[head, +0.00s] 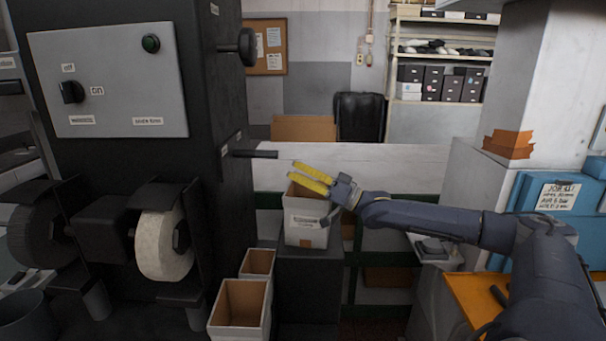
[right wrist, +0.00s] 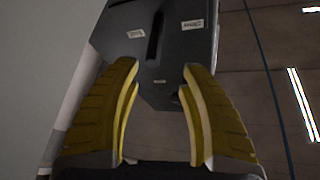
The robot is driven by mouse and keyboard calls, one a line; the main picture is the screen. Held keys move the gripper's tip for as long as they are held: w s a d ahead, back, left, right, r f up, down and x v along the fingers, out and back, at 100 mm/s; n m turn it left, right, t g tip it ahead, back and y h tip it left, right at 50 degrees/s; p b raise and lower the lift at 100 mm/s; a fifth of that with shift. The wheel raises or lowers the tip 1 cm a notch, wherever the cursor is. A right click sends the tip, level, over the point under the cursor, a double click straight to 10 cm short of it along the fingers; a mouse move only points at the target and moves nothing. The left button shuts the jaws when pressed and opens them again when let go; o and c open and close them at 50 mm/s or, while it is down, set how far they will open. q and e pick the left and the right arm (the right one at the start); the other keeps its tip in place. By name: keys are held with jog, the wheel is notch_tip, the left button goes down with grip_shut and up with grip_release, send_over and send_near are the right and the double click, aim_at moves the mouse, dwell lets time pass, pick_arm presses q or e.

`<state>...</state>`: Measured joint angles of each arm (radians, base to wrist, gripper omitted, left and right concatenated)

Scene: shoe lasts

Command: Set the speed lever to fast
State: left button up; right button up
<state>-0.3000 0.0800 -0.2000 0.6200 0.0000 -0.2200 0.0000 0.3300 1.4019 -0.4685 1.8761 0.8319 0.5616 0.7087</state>
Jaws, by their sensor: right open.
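The speed lever (head: 255,153) is a dark bar sticking out from the right side of the black machine. Two small white labels sit by its base; their wording is too small to read. In the right wrist view the lever (right wrist: 155,37) lies between a lower-left and an upper-right label, beyond my fingertips. My right gripper (head: 294,171) has yellow fingers, open and empty, pointing left just right of and slightly below the lever's free end. It also shows in the right wrist view (right wrist: 160,67), with nothing between the fingers. My left gripper is out of view.
A white box (head: 305,222) stands on a dark pedestal just below my right gripper. Open bins (head: 240,305) stand lower left. A black knob (head: 247,47) juts out above the lever. A switch panel (head: 108,80) and a pale wheel (head: 163,245) are on the machine's front.

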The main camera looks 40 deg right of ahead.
jog(key=shift+s+d+f, duration=0.2)
jog(key=shift+s+d, duration=0.1)
jog(key=shift+s, duration=0.2)
